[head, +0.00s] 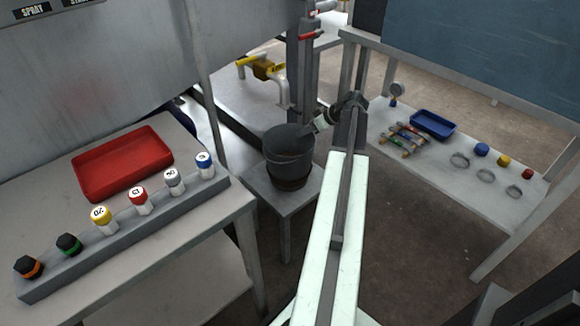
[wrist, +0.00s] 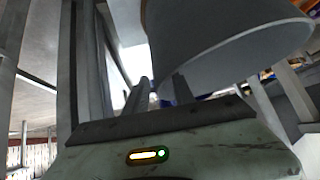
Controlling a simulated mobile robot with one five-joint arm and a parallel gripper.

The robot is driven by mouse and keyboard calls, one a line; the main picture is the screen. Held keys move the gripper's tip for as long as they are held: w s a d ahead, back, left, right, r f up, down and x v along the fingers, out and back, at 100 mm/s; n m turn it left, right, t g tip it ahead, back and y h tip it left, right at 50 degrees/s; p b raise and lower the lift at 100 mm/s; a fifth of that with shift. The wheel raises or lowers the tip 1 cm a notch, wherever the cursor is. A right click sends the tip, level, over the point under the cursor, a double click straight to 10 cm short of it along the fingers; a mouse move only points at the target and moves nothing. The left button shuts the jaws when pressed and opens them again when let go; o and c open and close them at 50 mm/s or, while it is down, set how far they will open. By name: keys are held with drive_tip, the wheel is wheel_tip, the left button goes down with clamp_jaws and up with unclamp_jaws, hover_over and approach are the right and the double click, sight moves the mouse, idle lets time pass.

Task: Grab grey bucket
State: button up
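The grey bucket (head: 290,152) stands upright on a small grey stand in the middle of the head view. My gripper (head: 306,131) reaches in from the right and is at the bucket's upper right rim. In the wrist view, the bucket (wrist: 225,45) fills the upper right, large and close, with its curved rim edge showing. My gripper's two fingers (wrist: 162,90) stand apart below and left of it, with a gap between them. Whether a finger touches the bucket is not clear.
The stand (head: 300,196) is only a little wider than the bucket. At left, a table holds a red tray (head: 122,162) and a rack (head: 130,238) of several coloured-cap cylinders. At right, a low table (head: 440,170) holds a blue tray (head: 433,124) and small parts.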

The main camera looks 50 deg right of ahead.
drive_tip(key=shift+b+x, duration=0.4)
drive_tip(key=shift+x, duration=0.8)
drive_tip(key=shift+s+r, duration=0.1)
drive_tip(key=shift+c, duration=0.2)
clamp_jaws()
